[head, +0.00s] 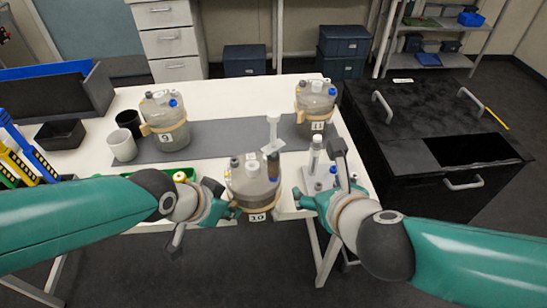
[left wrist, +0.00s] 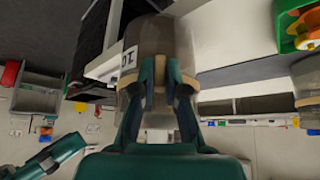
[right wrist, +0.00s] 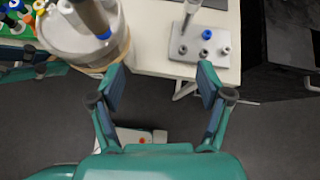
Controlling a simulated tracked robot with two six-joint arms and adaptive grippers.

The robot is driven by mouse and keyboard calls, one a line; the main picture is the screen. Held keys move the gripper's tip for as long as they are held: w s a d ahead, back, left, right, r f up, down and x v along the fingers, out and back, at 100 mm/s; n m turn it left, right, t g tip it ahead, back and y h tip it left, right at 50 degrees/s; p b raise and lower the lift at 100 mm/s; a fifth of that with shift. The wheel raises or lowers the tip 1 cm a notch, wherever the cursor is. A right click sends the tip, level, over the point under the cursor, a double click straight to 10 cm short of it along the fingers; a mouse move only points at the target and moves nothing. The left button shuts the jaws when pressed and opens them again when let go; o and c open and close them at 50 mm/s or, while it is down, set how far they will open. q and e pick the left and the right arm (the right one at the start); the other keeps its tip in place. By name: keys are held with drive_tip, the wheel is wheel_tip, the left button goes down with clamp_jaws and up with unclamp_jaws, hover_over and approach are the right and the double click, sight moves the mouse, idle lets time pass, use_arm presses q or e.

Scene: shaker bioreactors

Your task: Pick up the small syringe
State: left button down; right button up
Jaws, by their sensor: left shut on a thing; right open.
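A slim, pale syringe (head: 315,155) stands upright on a small grey rack (head: 311,181) at the table's front right. In the right wrist view the syringe (right wrist: 190,14) shows at the top, on the rack (right wrist: 188,63). My right gripper (right wrist: 160,82) is open and empty, in front of the rack and apart from the syringe. My left gripper (left wrist: 167,85) is shut on the vessel marked 10 (head: 254,182), at its tan ring by the table's front edge. Another white syringe-like tube (head: 273,132) rises above that vessel's lid; its lower end is not clear.
Vessels marked 9 (head: 168,138) and 11 (head: 316,98) stand farther back on a dark grey mat (head: 220,138). Two cups (head: 122,145) and a black bin (head: 59,134) are at left. A black cabinet (head: 415,120) stands right of the table.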

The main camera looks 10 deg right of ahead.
sight(274, 113)
drive_tip(key=s+a+r+n+t+y, duration=0.1)
drive_tip(key=s+a+r+t+y, duration=0.2)
drive_tip(key=r, duration=0.6)
drive_tip(key=shift+g, duration=0.4)
drive_tip(key=x, duration=0.3)
drive_tip(key=a+x, duration=0.1)
drive_tip(key=x, duration=0.7)
drive_tip(key=shift+s+a+f, duration=0.15)
drive_tip(key=shift+a, duration=0.25)
drive_tip(key=c, duration=1.2)
drive_tip(key=shift+r, duration=5.05)
